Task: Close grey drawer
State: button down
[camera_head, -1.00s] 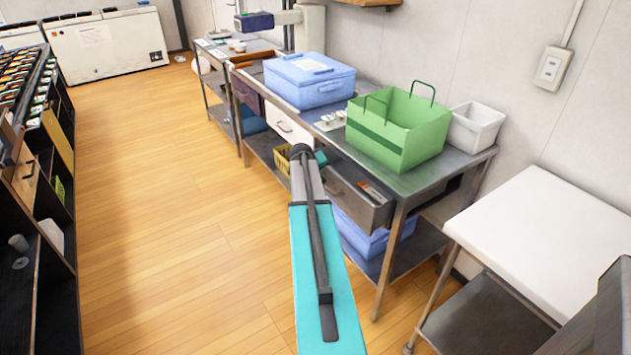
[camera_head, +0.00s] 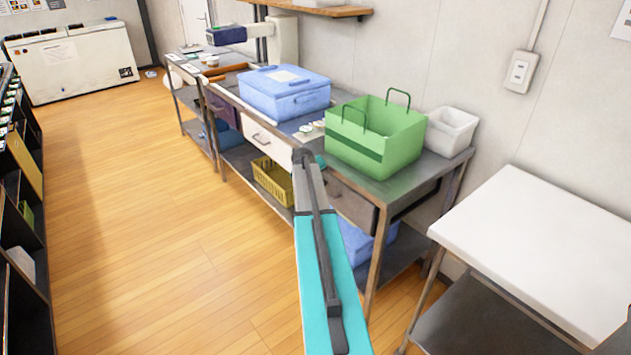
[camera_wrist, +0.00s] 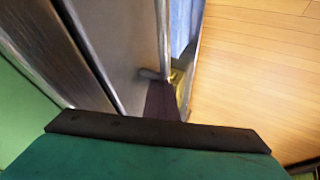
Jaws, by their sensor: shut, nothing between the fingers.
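The grey drawer (camera_head: 350,203) is under the metal table's top, below the green bag, partly hidden by my arm. Its front looks in line or nearly in line with the table frame, and no contents show above it; I cannot tell whether a small gap remains. In the wrist view, a grey panel (camera_wrist: 118,45), seemingly the drawer front, fills the left with a metal handle (camera_wrist: 150,74) at its edge. My gripper (camera_wrist: 162,98) is shut and empty, close to the handle; contact is unclear.
The green bag (camera_head: 375,135), blue box (camera_head: 284,92) and white bin (camera_head: 451,130) stand on the metal table. A white drawer (camera_head: 268,138) is left of my arm, above a yellow basket (camera_head: 272,180). A white-topped table (camera_head: 540,250) is at right. Floor (camera_head: 150,230) at left is clear.

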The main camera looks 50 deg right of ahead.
jog(key=shift+s+d+r, duration=0.1)
jog(key=shift+d+r, duration=0.05)
jog(key=shift+d, duration=0.45)
jog(key=shift+a, duration=0.2)
jog(key=s+a+r+b, duration=0.1)
jog(key=s+a+r, duration=0.1)
jog(key=a+r, duration=0.5)
jog(key=a, duration=0.3)
jog(key=shift+r+b, duration=0.3)
jog(key=shift+r, duration=0.05)
